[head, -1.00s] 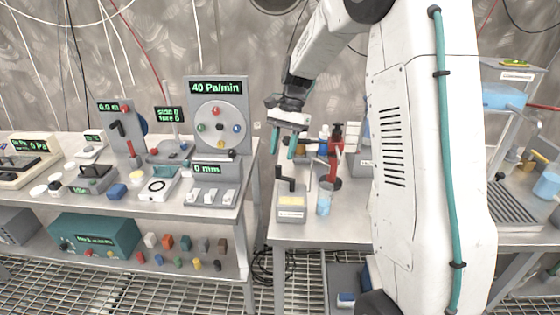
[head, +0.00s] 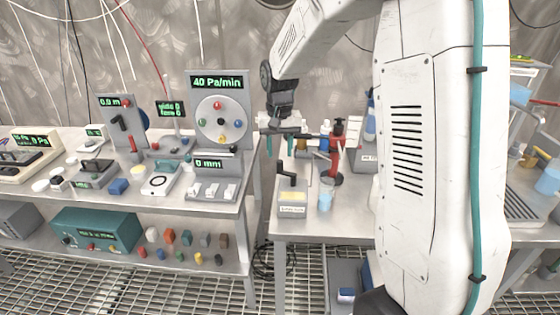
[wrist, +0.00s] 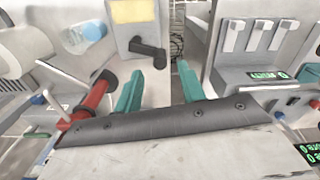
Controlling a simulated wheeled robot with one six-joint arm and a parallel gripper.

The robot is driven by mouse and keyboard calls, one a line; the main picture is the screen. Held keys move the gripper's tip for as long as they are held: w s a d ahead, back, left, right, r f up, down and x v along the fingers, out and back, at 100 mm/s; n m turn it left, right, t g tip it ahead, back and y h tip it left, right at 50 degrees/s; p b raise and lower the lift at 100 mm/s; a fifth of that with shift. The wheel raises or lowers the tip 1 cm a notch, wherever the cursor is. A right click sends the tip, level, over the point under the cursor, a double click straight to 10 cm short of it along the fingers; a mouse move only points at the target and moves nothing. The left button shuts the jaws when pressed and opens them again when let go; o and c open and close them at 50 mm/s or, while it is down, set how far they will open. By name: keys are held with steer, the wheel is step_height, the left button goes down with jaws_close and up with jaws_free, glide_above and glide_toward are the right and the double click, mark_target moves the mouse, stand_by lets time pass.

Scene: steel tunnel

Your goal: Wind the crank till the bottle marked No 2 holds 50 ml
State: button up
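A small grey box with a yellow panel (head: 292,198) stands at the front left of the middle table. A dark crank (head: 288,174) sticks out of it, and it also shows in the wrist view (wrist: 150,52). A clear vessel with pale blue liquid (head: 325,197) stands just right of the box; it also shows in the wrist view (wrist: 86,36). I cannot read a No 2 mark or a level on it. My gripper (head: 280,146) is above the table, behind the crank. Its teal fingers are apart and empty in the wrist view (wrist: 160,80), with the crank beyond them.
A red stand (head: 337,150) rises behind the vessel, with small bottles (head: 308,143) near it. The left bench holds a 40 Pa/min dial panel (head: 219,115) and a unit with white switches (head: 212,190). A gap separates the two tables.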

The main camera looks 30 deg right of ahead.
mark_target(278, 164)
steer(key=shift+f, duration=2.4)
jaws_close()
steer(key=shift+s+a+n, duration=0.25)
steer(key=shift+n, duration=0.6)
steer(key=shift+s+a+n, duration=0.25)
steer(key=shift+n, duration=0.6)
jaws_free()
steer(key=shift+r, duration=0.1)
